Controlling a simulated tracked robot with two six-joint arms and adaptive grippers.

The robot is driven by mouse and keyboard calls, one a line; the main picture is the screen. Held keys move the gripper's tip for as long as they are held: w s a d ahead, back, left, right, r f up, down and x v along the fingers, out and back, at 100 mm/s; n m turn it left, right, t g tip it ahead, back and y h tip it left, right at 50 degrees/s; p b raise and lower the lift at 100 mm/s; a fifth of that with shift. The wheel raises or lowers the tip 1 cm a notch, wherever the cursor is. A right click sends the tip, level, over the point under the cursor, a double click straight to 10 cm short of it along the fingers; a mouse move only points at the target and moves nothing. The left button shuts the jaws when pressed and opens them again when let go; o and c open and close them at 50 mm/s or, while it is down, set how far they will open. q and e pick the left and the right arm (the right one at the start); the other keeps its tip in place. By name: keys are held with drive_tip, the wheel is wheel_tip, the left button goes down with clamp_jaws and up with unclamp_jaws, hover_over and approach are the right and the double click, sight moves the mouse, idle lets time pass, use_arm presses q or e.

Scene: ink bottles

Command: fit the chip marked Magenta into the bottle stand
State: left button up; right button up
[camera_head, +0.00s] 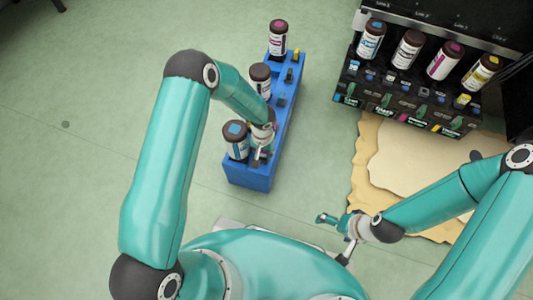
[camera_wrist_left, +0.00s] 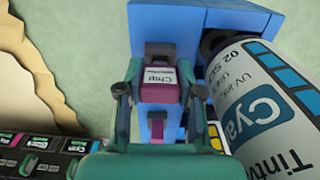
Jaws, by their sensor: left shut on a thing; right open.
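The magenta chip (camera_wrist_left: 158,82) has a white label reading "Chip" with smaller print I cannot read. It sits between the fingertips of my left gripper (camera_wrist_left: 160,94), which is shut on it. The blue bottle stand (camera_head: 248,178) is on the floor, and its blue faces fill the top middle of the left wrist view (camera_wrist_left: 165,22). In the head view my left gripper (camera_head: 257,152) is at the near end of the stand, beside the cyan bottle, and hides the chip. Whether the chip touches the stand I cannot tell. My right gripper (camera_head: 335,226) is open and empty, away from the stand.
The cyan-labelled bottle (camera_head: 236,140) stands close beside my left gripper. Another bottle (camera_head: 260,80) and a magenta-capped bottle (camera_head: 278,38) stand farther along, with a yellow chip (camera_head: 296,55). A black rack (camera_head: 405,115) with several bottles is at upper right. Floor left of the stand is clear.

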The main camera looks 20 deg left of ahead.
use_arm(q)
drive_tip(key=shift+f+b, duration=0.25)
drive_tip(key=shift+b, duration=0.1)
idle(0.3)
drive_tip(key=shift+f+b, duration=0.3)
drive_tip(key=shift+b, duration=0.2)
idle(0.4)
drive_tip(key=shift+f+b, duration=0.15)
drive_tip(key=shift+b, duration=0.35)
drive_tip(key=o, duration=1)
